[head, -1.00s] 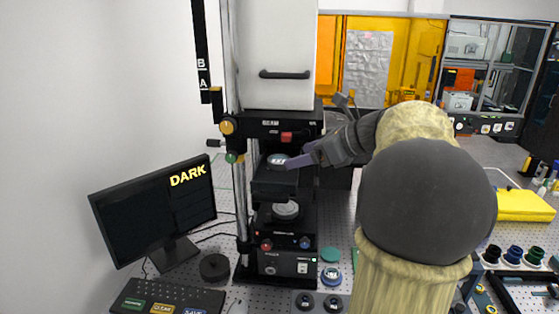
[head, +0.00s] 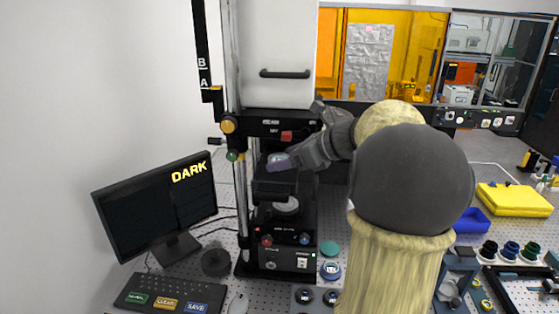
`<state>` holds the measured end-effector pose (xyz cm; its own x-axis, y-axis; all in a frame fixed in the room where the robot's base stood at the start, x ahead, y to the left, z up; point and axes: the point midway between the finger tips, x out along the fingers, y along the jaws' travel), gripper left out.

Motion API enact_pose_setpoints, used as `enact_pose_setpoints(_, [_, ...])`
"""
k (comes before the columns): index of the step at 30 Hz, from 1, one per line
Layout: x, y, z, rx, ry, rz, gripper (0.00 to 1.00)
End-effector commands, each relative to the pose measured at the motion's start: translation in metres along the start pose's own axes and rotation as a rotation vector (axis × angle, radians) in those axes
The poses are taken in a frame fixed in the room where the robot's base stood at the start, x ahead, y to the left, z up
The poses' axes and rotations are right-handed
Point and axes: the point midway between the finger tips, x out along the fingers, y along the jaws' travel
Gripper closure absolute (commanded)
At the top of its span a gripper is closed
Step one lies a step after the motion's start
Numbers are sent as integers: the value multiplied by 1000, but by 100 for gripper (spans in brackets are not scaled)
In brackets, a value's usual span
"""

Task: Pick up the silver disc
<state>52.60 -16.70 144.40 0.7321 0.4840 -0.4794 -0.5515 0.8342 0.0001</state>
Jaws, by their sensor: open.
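A silver disc (head: 276,157) lies on the upper dark stage (head: 272,187) of the interferometer, below its beam head. My gripper (head: 277,164) is at this disc, with its purple-grey fingers reaching in from the right and covering part of it. The jaws are open; the fingers overlap the disc in the picture, and I cannot tell whether they touch it. A second silver round piece (head: 287,206) sits on the lower stage.
The vertical post (head: 242,200) stands just left of the stages, and the beam head (head: 268,124) is close above. The monitor (head: 155,205) reads DARK. A keyboard (head: 168,299) and a black round knob (head: 215,262) are at the front left. Small round pieces lie front right.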

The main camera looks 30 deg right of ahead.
Motion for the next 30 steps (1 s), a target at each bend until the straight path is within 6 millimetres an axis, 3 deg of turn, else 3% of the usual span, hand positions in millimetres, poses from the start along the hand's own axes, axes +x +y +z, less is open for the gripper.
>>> enact_pose_setpoints(5, [0,0,0,0,0,0,24])
enact_pose_setpoints(13, [0,0,0,0,0,0,73])
enact_pose_setpoints(26, [-4,0,7,-4,-1,-2,74])
enact_pose_setpoints(28, [-7,0,13,-5,-2,-2,74])
enact_pose_setpoints(30, [-18,-1,5,0,0,-6,74])
